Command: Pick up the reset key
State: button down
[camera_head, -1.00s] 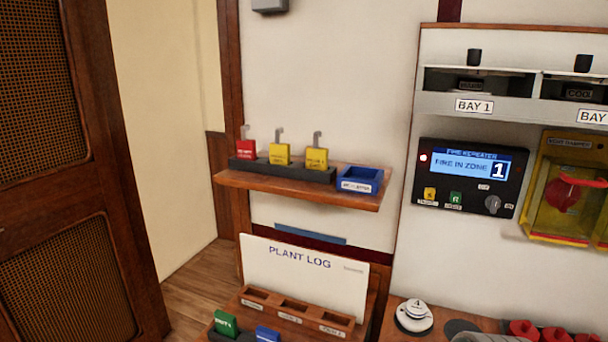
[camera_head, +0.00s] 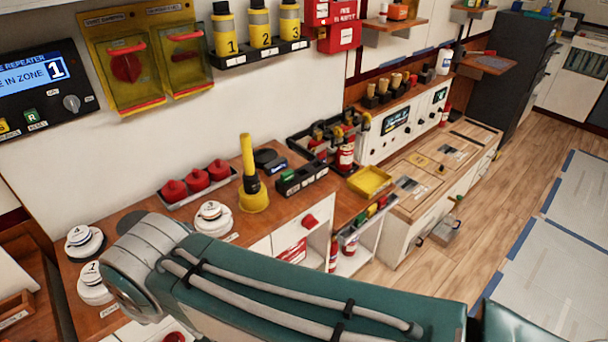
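I cannot pick out a reset key by sight in the head view. The fire repeater panel (camera_head: 45,90) is at the upper left, cut by the frame edge, with a blue screen reading zone 1. It has a green button marked R (camera_head: 30,116) and a grey knob (camera_head: 72,103). My green and grey arm crosses the lower part of the view and hides part of the counter. My gripper is not in view, so its fingers and anything in them cannot be seen.
A wooden counter (camera_head: 135,205) carries white numbered detectors (camera_head: 212,217), red knobs (camera_head: 196,180) and a yellow upright handle (camera_head: 250,170). Yellow covered boxes (camera_head: 125,65) hang above. A yellow tray (camera_head: 370,181) sits farther right. Wooden floor (camera_head: 500,235) is clear at the right.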

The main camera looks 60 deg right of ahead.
aim_at(286, 176)
jog(key=z, duration=0.35)
jog(key=k+l+z, duration=0.1)
jog(key=z, duration=0.25)
jog(key=l+z, duration=0.15)
jog(key=z, duration=0.9)
jog(key=l+z, duration=0.15)
jog(key=l, duration=0.5)
jog(key=i, duration=0.05)
